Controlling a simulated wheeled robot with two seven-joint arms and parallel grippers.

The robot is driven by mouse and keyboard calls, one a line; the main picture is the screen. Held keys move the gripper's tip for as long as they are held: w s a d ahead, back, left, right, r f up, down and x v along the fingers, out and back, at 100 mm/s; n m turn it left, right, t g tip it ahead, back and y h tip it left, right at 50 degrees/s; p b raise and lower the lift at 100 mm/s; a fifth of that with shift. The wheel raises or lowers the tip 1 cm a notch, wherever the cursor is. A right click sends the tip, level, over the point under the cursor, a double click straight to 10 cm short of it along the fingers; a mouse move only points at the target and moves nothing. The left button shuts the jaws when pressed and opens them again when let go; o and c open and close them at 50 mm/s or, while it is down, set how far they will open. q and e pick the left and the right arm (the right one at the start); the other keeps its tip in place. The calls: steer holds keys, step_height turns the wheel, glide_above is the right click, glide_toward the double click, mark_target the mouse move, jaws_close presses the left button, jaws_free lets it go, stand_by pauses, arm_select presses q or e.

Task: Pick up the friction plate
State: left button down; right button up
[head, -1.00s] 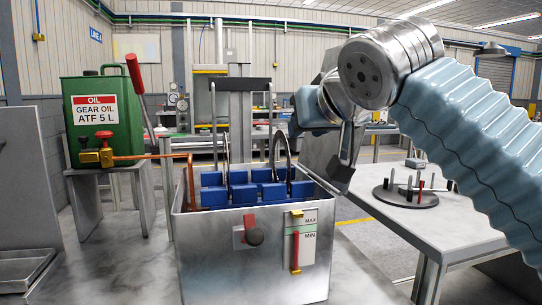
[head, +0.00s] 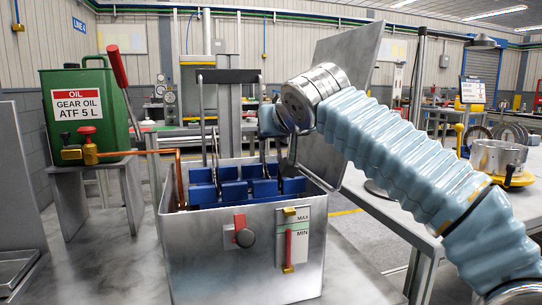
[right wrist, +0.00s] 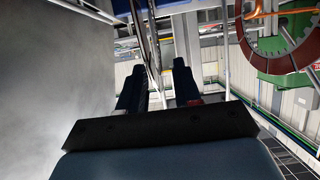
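A metal tank (head: 205,255) stands on the bench with blue slotted blocks (head: 232,193) inside. Thin ring plates stand upright in it: one at the left (head: 213,158), another behind my right gripper (head: 288,168), mostly hidden there. In the right wrist view, the two dark fingers of my right gripper (right wrist: 158,85) are apart. A thin plate seen nearly edge-on (right wrist: 151,50) shows between or just beyond them; contact cannot be told. A brown toothed friction ring (right wrist: 246,38) shows at the upper right of that view. My left gripper is not in view.
A green oil can (head: 92,105) with a copper pipe (head: 150,152) stands at the left. A tilted grey panel (head: 350,65) rises behind my right arm. The right table (head: 385,205) carries a round metal pot (head: 497,158).

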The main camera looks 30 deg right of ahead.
steer(key=shift+x, duration=0.8)
jaws_close()
steer(key=shift+r, duration=0.4)
step_height(320, 180, up, 3)
steer(key=shift+f+p, duration=0.15)
steer(key=shift+p, duration=0.5)
steer(key=s+a+r, duration=0.8)
steer(key=s+r, duration=0.1)
steer(key=s, duration=0.2)
steer(key=shift+s+a+r+p, duration=0.15)
steer(key=shift+r+p, duration=0.1)
steer(key=shift+p, duration=0.15)
